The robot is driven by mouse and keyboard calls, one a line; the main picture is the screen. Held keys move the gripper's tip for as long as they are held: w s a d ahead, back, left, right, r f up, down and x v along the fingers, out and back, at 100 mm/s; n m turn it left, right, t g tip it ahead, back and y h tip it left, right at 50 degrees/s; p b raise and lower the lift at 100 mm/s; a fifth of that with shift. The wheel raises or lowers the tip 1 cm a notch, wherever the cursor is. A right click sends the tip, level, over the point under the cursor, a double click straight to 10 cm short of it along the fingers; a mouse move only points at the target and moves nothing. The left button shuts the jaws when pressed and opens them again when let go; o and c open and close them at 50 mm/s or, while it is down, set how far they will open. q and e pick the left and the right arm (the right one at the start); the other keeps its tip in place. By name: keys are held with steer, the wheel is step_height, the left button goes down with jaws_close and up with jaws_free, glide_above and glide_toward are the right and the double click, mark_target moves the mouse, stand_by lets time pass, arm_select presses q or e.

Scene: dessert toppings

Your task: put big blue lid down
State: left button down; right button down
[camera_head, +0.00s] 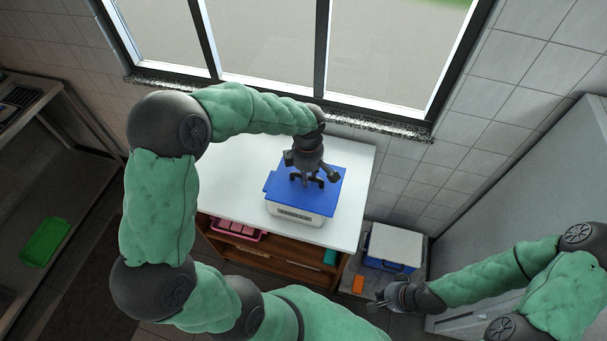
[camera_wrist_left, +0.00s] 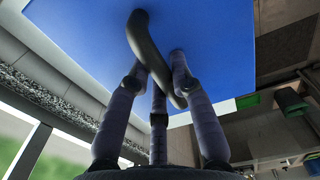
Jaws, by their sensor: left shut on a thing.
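The big blue lid (camera_head: 285,187) is in the head view over a white container (camera_head: 300,217) on the white table. I cannot tell whether the lid rests on the container's rim or hovers just above it. The lid fills the top of the left wrist view (camera_wrist_left: 215,40), with its dark curved handle (camera_wrist_left: 143,40) crossing between my fingers. My left gripper (camera_head: 309,181) is above the lid, shut on the handle. My right gripper (camera_head: 376,301) is at the lower right, away from the table; its jaws are too small to read.
The white table (camera_head: 228,180) has bare room left of the container. Below it, a wooden shelf (camera_head: 270,255) holds a pink tray (camera_head: 235,229). A blue bin with a white lid (camera_head: 395,245) stands right of the table. A window (camera_head: 300,50) and tiled wall lie behind.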

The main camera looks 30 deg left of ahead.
arm_select(q)
step_height(320, 180, up, 4)
glide_above(317, 208)
steer(key=shift+a+r, duration=0.1)
steer(key=shift+b, duration=0.3)
